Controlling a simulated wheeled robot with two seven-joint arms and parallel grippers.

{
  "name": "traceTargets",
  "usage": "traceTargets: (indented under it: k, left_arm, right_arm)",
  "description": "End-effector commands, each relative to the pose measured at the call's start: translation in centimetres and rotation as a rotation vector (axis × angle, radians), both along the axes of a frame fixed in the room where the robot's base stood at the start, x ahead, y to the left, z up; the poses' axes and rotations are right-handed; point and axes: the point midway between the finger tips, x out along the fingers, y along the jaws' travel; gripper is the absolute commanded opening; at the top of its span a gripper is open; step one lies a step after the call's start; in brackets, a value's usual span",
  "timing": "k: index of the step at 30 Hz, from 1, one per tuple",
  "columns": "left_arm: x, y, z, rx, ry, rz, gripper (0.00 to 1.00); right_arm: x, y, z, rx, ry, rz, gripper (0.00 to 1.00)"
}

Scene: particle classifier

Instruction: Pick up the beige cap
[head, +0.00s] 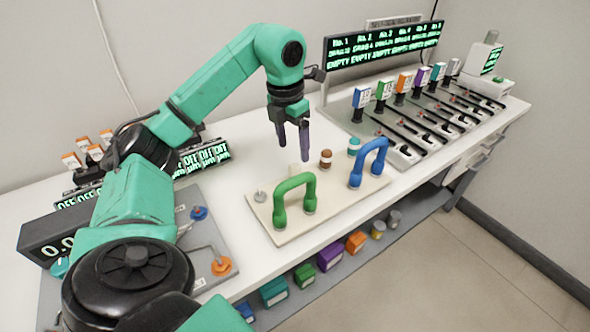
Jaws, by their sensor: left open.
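The beige cap (294,168) is a small pale shape on the cream board (335,203), behind the green handle, which partly hides it. My left gripper (294,150) points down just above the cap, its two dark fingers apart with nothing seen between them. Whether the fingertips reach down beside the cap is hard to tell. A brown cap (326,159) and a teal cap (354,146) stand to the right on the same board. My right gripper is out of view.
A green handle (295,193) and a blue handle (371,160) rise from the board close to the gripper. A grey knob (260,196) sits at its left. A row of slotted units (410,150) stands right, under a display (380,50).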

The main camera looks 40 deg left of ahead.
Motion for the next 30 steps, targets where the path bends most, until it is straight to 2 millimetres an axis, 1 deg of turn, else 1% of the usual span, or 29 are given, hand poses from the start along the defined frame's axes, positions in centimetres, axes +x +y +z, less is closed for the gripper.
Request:
traceTargets:
  k: [1, 7, 12, 15, 20, 21, 23, 24, 26, 27, 30]
  left_arm:
    - [0.0, 0.0, -1.1, 0.0, 0.003, 0.001, 0.78]
    - [0.4, 0.1, -3.6, 0.0, 0.001, 0.0, 0.78]
    - [0.7, 0.2, -6.9, -0.001, 0.002, 0.0, 0.78]
    - [0.8, 0.2, -7.8, -0.001, -0.002, 0.0, 0.78]
    - [0.8, 0.1, -7.8, -0.001, -0.003, 0.0, 0.78]
    - [0.8, 0.1, -7.8, -0.001, -0.003, 0.0, 0.7]
    - [0.8, 0.1, -7.8, -0.001, -0.003, 0.0, 0.47]
    - [0.8, 0.1, -7.8, -0.001, -0.003, 0.0, 0.32]
    - [0.8, 0.1, -7.8, -0.001, -0.003, 0.0, 0.09]
    - [0.8, 0.1, -7.8, -0.001, -0.003, 0.0, 0.0]
    - [0.8, 0.1, -7.8, -0.001, -0.003, 0.0, 0.0]
  right_arm:
    - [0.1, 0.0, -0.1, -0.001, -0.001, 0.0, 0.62]
    - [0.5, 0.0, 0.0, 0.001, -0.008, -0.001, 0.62]
    - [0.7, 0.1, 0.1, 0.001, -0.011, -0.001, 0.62]
    - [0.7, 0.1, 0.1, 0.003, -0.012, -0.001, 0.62]
    - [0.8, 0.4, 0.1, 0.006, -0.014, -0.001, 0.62]
    - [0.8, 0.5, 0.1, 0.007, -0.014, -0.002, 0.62]
    - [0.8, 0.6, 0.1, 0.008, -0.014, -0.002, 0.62]
    - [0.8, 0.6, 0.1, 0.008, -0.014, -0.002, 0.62]
    - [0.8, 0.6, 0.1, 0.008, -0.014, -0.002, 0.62]
    - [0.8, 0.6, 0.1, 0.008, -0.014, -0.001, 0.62]
    - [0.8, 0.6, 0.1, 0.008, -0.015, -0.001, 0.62]
